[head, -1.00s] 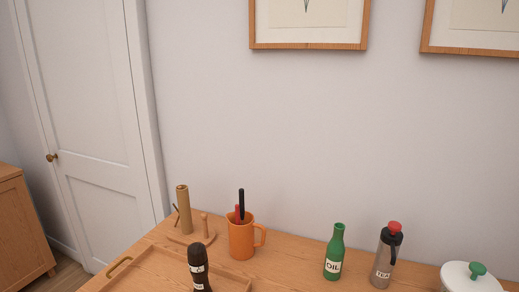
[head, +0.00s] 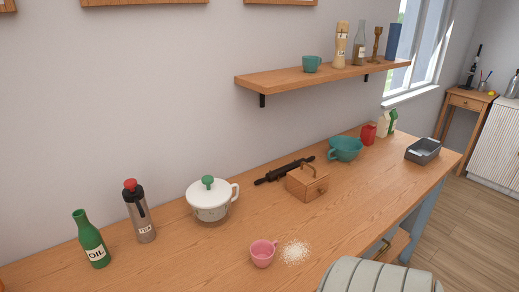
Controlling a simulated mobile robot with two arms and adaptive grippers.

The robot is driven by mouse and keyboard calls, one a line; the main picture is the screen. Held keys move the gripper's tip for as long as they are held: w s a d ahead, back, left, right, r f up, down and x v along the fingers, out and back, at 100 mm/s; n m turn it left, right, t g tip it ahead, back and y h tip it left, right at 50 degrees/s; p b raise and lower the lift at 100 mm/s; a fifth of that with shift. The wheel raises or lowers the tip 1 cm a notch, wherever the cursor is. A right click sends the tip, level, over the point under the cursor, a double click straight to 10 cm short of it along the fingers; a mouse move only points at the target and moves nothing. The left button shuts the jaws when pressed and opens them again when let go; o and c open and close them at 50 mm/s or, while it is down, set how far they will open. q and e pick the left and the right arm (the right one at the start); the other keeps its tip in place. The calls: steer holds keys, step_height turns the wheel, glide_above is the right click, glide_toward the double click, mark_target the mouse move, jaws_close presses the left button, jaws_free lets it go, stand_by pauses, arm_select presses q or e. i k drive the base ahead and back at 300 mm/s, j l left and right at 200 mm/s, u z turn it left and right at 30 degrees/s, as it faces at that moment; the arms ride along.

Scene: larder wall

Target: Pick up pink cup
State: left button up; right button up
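The pink cup (head: 262,254) stands upright on the wooden counter (head: 190,256), near its front edge. Its handle points to the upper right in the head view. A patch of white grains (head: 295,252) lies on the counter just right of the cup. The cup looks empty from here. Neither of my grippers shows in the head view.
Left of the cup stand a green oil bottle (head: 91,240), a grey flask with a red top (head: 139,212) and a white lidded pot (head: 211,199). Behind are a wooden box (head: 306,185) and dark rolling pin (head: 283,171). A rounded grey-green striped object (head: 378,277) is in front right.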

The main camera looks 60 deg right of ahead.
mark_target(262, 251)
steer(key=k+l+z, duration=0.1)
steer(key=z, duration=1.6)
